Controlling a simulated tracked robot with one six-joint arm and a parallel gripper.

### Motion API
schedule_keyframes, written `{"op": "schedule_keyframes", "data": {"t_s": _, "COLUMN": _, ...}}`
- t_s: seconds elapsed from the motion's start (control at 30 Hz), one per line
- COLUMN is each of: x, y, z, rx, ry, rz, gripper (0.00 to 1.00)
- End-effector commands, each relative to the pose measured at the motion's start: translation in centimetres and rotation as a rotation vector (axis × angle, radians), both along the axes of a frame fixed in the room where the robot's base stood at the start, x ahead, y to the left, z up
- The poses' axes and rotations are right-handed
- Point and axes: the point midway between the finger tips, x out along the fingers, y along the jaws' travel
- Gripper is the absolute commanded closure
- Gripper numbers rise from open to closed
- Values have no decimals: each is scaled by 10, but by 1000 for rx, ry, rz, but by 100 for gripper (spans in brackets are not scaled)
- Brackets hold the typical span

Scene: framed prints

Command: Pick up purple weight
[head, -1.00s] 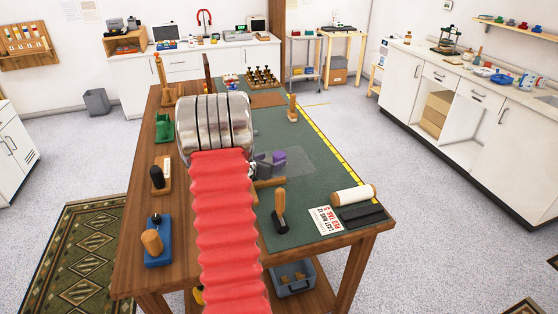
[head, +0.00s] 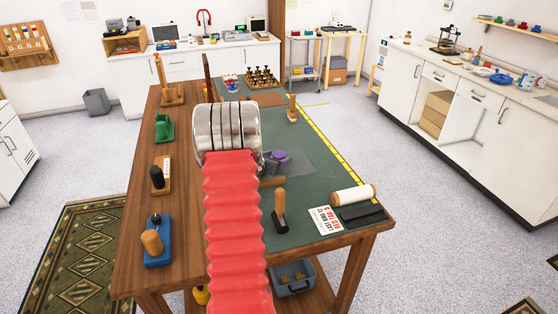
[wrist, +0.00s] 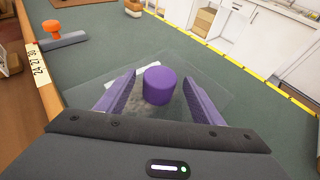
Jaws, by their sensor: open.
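The purple weight (wrist: 159,85) is a short cylinder standing upright on a clear sheet on the green mat. In the wrist view it sits between the tips of my open gripper (wrist: 157,92), with a gap to each purple-lined finger. In the head view a small purple patch (head: 278,155) shows just right of my silver wrist, and I cannot tell whether it is the weight or a finger. My arm hides much of that area in the head view.
A white roll (head: 354,195) and a printed card (head: 325,220) lie near the front right corner.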

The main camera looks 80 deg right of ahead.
Motion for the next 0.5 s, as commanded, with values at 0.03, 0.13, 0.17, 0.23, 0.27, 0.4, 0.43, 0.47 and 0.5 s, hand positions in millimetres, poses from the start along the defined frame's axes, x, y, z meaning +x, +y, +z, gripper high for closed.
{"op": "schedule_keyframes", "data": {"t_s": 0.03, "x": 0, "y": 0, "z": 0, "rx": 0, "ry": 0, "rz": 0, "gripper": 39}}
{"op": "schedule_keyframes", "data": {"t_s": 0.13, "x": 0, "y": 0, "z": 0, "rx": 0, "ry": 0, "rz": 0, "gripper": 39}}
{"op": "schedule_keyframes", "data": {"t_s": 0.17, "x": 0, "y": 0, "z": 0, "rx": 0, "ry": 0, "rz": 0, "gripper": 39}}
{"op": "schedule_keyframes", "data": {"t_s": 0.23, "x": 0, "y": 0, "z": 0, "rx": 0, "ry": 0, "rz": 0, "gripper": 39}}
{"op": "schedule_keyframes", "data": {"t_s": 0.27, "x": 0, "y": 0, "z": 0, "rx": 0, "ry": 0, "rz": 0, "gripper": 39}}
{"op": "schedule_keyframes", "data": {"t_s": 0.4, "x": 1, "y": 0, "z": 0, "rx": 0, "ry": 0, "rz": 1, "gripper": 46}}
{"op": "schedule_keyframes", "data": {"t_s": 0.43, "x": 1, "y": 0, "z": 0, "rx": 0, "ry": 0, "rz": 1, "gripper": 48}}
{"op": "schedule_keyframes", "data": {"t_s": 0.47, "x": 1, "y": 0, "z": 0, "rx": 0, "ry": 0, "rz": 1, "gripper": 50}}
{"op": "schedule_keyframes", "data": {"t_s": 0.5, "x": 1, "y": 0, "z": 0, "rx": 0, "ry": 0, "rz": 1, "gripper": 53}}
